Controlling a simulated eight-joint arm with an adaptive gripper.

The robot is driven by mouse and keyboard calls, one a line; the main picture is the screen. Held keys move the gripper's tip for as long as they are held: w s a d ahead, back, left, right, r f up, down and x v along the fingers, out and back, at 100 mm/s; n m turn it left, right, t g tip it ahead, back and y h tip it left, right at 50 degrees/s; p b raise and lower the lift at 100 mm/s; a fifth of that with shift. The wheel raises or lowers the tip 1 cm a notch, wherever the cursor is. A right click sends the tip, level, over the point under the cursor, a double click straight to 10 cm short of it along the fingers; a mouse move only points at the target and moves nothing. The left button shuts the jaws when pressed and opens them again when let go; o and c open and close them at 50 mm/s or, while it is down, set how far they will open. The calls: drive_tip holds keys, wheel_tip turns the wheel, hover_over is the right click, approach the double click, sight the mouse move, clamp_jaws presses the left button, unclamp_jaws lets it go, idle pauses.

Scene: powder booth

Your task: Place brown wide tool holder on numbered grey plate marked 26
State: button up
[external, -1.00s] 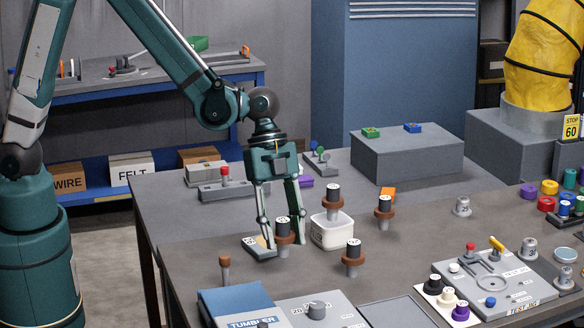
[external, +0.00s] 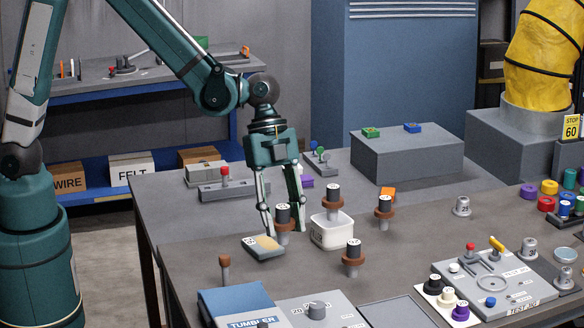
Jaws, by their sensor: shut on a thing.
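My gripper (external: 284,232) points down with its fingers on either side of a brown-collared tool holder (external: 283,226). It is shut on this holder and holds it upright, just behind a small grey plate. That grey plate (external: 276,254) has a tan top patch and a small label whose number I cannot read. Similar brown-collared holders stand at the white bin (external: 333,207), to its right (external: 384,211) and in front of it (external: 352,262). I cannot tell their widths apart reliably.
A white bin (external: 331,236) stands close right of my gripper. A small brown-topped peg (external: 225,262) stands left of the plate. A blue-and-grey tumbler box (external: 236,301) and a test jig panel (external: 500,284) lie in front. The tabletop between the plate and the front holder is clear.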

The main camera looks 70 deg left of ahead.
drive_tip(key=shift+a, duration=0.1)
drive_tip(key=a+r+n+t, duration=0.1)
drive_tip(key=a+r+n, duration=0.1)
drive_tip(key=a, duration=1.3)
drive_tip(key=shift+a+n, duration=0.4)
drive_tip(key=shift+n, duration=0.4)
hover_over(262, 244)
drive_tip(key=shift+w+f, duration=0.15)
drive_tip(key=shift+f, duration=2.7)
drive_tip(key=shift+f, duration=0.1)
drive_tip(key=shift+f, duration=2)
drive_tip(key=shift+f, duration=0.1)
